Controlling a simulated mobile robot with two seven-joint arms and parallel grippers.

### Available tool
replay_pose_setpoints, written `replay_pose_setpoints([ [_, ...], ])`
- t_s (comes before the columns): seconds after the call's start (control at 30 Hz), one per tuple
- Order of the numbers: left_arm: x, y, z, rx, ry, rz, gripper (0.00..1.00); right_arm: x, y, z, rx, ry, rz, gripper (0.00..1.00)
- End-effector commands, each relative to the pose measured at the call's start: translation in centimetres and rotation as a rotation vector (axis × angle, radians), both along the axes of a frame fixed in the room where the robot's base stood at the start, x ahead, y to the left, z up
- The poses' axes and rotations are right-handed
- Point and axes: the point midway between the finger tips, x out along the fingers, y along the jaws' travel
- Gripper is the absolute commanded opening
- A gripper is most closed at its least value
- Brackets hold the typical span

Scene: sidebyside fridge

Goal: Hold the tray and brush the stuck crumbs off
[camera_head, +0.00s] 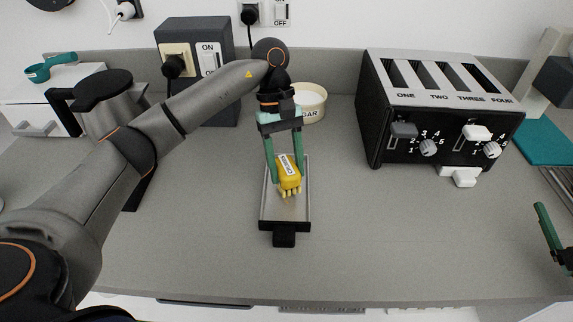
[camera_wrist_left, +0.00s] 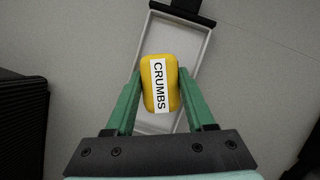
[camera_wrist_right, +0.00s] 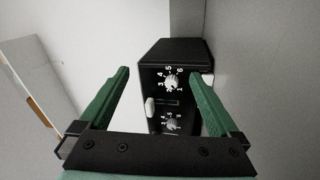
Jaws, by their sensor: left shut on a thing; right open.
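The crumb tray (camera_head: 265,212) is a shallow metal tray with a black front edge and a black handle (camera_head: 284,239). It lies on the counter in the middle of the head view; its rim also shows in the left wrist view (camera_wrist_left: 205,52). My left gripper (camera_head: 288,178) is shut on a yellow brush (camera_wrist_left: 160,70) labelled CRUMBS. The brush's pale bristles point down at the tray, at or just above its floor; I cannot tell which. Crumbs are too small to make out. My right gripper (camera_wrist_right: 158,78) is open and empty, at the right edge of the head view.
A black four-slot toaster (camera_head: 440,105) stands right of the tray, with knobs and levers in front. A round sugar container (camera_head: 311,103) is behind the tray. A grey switch box (camera_head: 195,60) and steel jug (camera_head: 105,110) stand at back left. The front counter is clear.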

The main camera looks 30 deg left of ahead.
Motion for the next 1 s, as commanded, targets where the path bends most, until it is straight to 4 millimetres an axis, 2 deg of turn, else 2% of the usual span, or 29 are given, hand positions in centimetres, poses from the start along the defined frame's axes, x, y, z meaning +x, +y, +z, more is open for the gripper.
replay_pose_setpoints([
  [0.03, 0.0, 0.0, 0.0, 0.000, 0.000, 0.000, 0.10, 0.0, 2.5, 0.5, -0.057, -0.043, 0.056, 0.97],
  [0.1, 0.0, 0.0, 0.0, 0.000, 0.000, 0.000, 0.10, -0.2, 6.0, 0.8, -0.148, -0.110, 0.134, 0.97],
  [0.27, 0.0, 0.0, 0.0, 0.000, 0.000, 0.000, 0.10, -1.8, 13.9, 1.7, -0.352, -0.294, 0.319, 0.97],
  [0.47, 0.0, 0.0, 0.0, 0.000, 0.000, 0.000, 0.10, -5.4, 23.1, 2.2, -0.603, -0.590, 0.563, 0.97],
  [0.6, 0.0, 0.0, 0.0, 0.000, 0.000, 0.000, 0.10, -9.2, 29.0, 1.9, -0.775, -0.857, 0.751, 0.97],
  [0.7, 0.0, 0.0, 0.0, 0.000, 0.000, 0.000, 0.10, -12.2, 32.3, 1.3, -0.885, -1.071, 0.887, 0.97],
  [0.8, 0.0, 0.0, 0.0, 0.000, 0.000, 0.000, 0.10, -15.1, 34.6, 0.3, -0.975, -1.283, 1.018, 0.97],
  [0.9, 0.0, 0.0, 0.0, 0.000, 0.000, 0.000, 0.10, -17.3, 35.8, -0.7, -1.035, -1.466, 1.129, 0.97],
  [1.0, 0.0, 0.0, 0.0, 0.000, 0.000, 0.000, 0.10, -18.6, 36.3, -1.5, -1.068, -1.592, 1.204, 0.97],
])
